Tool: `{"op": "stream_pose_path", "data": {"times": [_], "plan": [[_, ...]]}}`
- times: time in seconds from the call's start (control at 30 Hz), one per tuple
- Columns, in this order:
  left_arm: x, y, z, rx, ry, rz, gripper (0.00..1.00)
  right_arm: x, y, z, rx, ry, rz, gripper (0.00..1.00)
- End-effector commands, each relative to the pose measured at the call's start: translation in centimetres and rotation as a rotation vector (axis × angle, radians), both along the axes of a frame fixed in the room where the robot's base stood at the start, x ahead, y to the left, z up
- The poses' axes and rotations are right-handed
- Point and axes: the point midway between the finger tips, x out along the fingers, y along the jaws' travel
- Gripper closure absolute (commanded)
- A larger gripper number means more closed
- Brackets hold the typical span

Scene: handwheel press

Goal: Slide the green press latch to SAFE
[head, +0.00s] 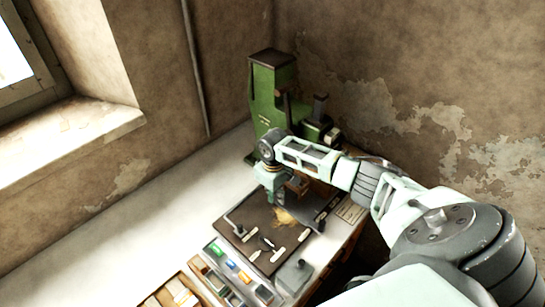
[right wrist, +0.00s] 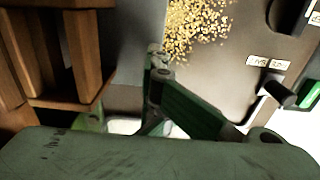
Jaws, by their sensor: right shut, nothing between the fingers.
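The green press (head: 268,98) stands against the back wall in the head view, with a dark cap and a column. I cannot make out its latch or a SAFE mark; my right arm covers the press's lower part. My right gripper (head: 271,196) is shut and empty in front of the press, above the far edge of a dark board. In the right wrist view its fingers (right wrist: 157,62) come together near the middle, with gold shavings beyond them. My left gripper is not in view.
The dark board (head: 247,238) carries small levers, pale labels and gold shavings (head: 285,217). Wooden bars (right wrist: 80,60) stand close on the left in the right wrist view. A tray of coloured pieces (head: 222,262) is at the front. The white bench top (head: 130,235) is clear on the left.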

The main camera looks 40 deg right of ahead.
Motion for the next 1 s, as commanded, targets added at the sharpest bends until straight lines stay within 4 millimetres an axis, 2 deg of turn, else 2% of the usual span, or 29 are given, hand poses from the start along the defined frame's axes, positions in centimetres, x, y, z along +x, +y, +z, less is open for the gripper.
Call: {"op": "stream_pose_path", "data": {"times": [0.6,1.0], "plan": [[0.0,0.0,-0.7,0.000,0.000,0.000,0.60,0.3,-2.5,0.0,0.000,0.000,-0.001,1.00],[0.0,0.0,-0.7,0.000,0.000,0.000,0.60,0.4,-2.7,0.0,0.000,0.000,0.000,1.00]]}}
